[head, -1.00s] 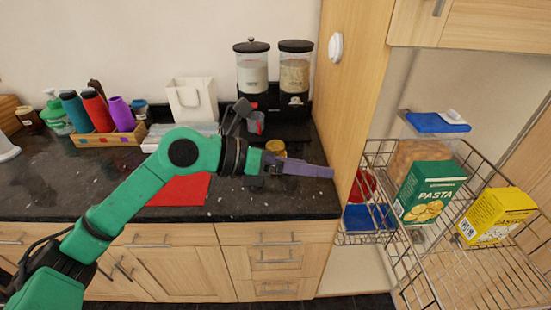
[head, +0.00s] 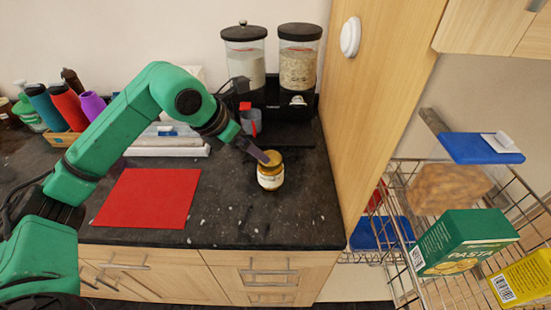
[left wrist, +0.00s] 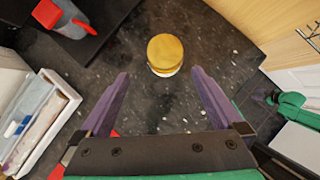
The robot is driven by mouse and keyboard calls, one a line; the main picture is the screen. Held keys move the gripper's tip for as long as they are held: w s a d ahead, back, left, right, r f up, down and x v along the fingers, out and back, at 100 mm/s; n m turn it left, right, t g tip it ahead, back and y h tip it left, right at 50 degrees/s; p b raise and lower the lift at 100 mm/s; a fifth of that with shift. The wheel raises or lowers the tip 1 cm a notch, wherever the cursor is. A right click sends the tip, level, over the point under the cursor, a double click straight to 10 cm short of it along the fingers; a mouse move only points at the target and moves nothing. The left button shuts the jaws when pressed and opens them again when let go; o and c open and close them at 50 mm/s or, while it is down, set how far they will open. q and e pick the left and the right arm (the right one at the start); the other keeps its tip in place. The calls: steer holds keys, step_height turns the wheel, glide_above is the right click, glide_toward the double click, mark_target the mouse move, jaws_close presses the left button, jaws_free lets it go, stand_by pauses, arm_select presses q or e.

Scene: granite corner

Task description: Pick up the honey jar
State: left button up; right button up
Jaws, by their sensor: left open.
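The honey jar (head: 270,171) stands upright on the dark granite counter, with a gold lid and a pale label. In the left wrist view the jar (left wrist: 165,55) is seen from above, beyond the fingertips and roughly midway between them. My left gripper (head: 258,154) is just behind and left of the jar in the head view, its purple fingers angled down towards the lid. In the left wrist view its two fingers (left wrist: 160,82) are spread wide with nothing between them. My right gripper is not in view.
A red mat (head: 148,198) lies left of the jar. Behind stand a grey cup with red (head: 250,118) and a black stand with two dispensers (head: 298,65). A wooden cabinet side (head: 375,110) rises at right, beside a wire basket with a pasta box (head: 460,243). Counter around the jar is clear.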

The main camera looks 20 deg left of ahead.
mark_target(271, 167)
arm_select(q)
steer(key=p+x, duration=0.2)
steer(key=x, duration=0.2)
steer(key=p+x, duration=0.1)
steer(key=x, duration=0.3)
steer(key=s+p+x, duration=0.1)
steer(key=p+x, duration=0.1)
steer(key=x, duration=0.2)
steer(key=shift+d+f+p, duration=0.15)
steer(key=shift+d+p, duration=0.1)
steer(key=shift+p, duration=0.05)
steer(key=shift+w+f, duration=0.1)
steer(key=shift+f, duration=0.2)
steer(key=shift+d, duration=0.1)
steer(key=shift+c, duration=0.3)
steer(key=shift+w, duration=0.1)
jaws_close()
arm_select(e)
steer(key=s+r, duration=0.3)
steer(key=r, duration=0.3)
